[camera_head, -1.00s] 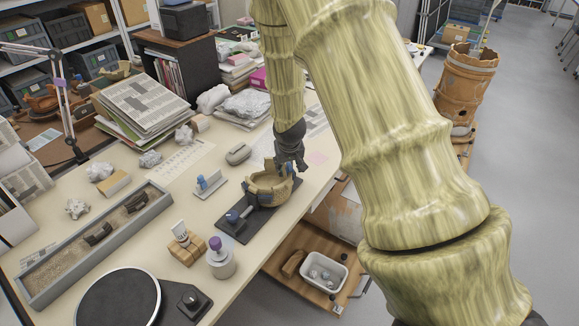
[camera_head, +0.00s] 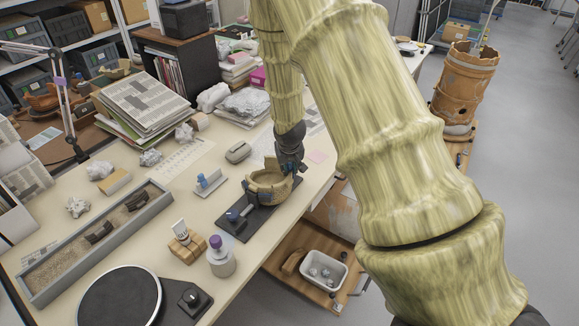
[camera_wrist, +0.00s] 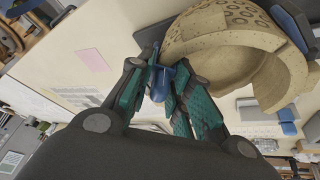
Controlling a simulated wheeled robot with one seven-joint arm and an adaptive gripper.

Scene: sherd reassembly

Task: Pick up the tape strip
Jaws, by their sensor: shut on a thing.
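My gripper (camera_head: 291,163) is at the right rim of a tan, broken-edged bowl (camera_head: 268,184) on a dark stand (camera_head: 232,229). In the wrist view, my gripper (camera_wrist: 165,82) is shut on a small blue strip (camera_wrist: 158,84), which I take to be the tape strip. The strip is partly hidden by the green-padded fingers. The bowl (camera_wrist: 218,45) is right beside the fingertips; I cannot tell whether the strip touches it. Another blue piece (camera_wrist: 297,22) lies against the bowl's far side.
A small grey holder with a blue top (camera_head: 208,181) stands left of the bowl. A purple-capped jar (camera_head: 221,258), a wooden block (camera_head: 186,247) and a black turntable (camera_head: 118,298) stand nearer. A sand tray (camera_head: 97,240) lies left. A pink note (camera_head: 317,157) lies right.

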